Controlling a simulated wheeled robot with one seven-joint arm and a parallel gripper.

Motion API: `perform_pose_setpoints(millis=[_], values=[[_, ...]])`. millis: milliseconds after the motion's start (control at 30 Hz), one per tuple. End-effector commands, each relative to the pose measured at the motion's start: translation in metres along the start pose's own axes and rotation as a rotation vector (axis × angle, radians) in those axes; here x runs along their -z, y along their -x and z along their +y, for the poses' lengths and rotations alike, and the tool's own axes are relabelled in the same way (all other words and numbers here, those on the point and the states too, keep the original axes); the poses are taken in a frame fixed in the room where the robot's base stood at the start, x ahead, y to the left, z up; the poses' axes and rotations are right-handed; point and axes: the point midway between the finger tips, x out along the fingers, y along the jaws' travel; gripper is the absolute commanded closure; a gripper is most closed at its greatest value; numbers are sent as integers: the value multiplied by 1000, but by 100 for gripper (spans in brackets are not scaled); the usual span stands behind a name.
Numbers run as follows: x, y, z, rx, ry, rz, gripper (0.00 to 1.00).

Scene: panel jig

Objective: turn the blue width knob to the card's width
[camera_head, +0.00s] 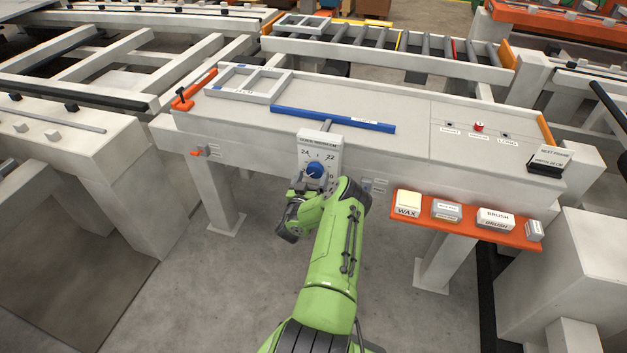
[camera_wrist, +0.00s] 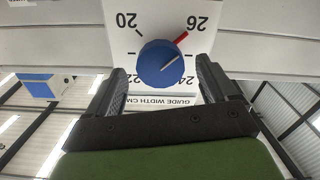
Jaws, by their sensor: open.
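The blue width knob (camera_head: 315,170) sits on a white dial plate (camera_head: 333,152) on the front of the bench. In the wrist view the knob (camera_wrist: 159,64) shows upside down, with numbers 20, 24 and 26 around it. My gripper (camera_wrist: 162,80) is open, with one finger on each side of the knob and a gap on both sides. In the head view my gripper (camera_head: 312,186) is at the knob, partly hidden by my arm. The card (camera_head: 551,157) stands at the bench's right end; its width figure is too small to read surely.
A blue bar (camera_head: 332,119) and a grey frame (camera_head: 248,83) lie on the bench top. An orange shelf (camera_head: 433,221) with wax and brush blocks juts out right of my arm. An orange clamp (camera_head: 206,151) sits on the front, left of the dial.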

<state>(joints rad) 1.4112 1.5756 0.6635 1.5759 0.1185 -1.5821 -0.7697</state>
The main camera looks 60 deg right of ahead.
Motion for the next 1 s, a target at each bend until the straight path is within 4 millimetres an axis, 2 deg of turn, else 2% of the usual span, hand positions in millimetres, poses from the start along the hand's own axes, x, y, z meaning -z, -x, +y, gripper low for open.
perform_pose_setpoints(millis=[33,167,433,800,1000], values=[[-3,-8,0,-2,0,2,14],[-1,-21,0,-1,0,1,14],[0,-23,0,1,0,0,16],[0,-22,0,1,0,-1,70],[0,-22,0,1,-15,-1,70]])
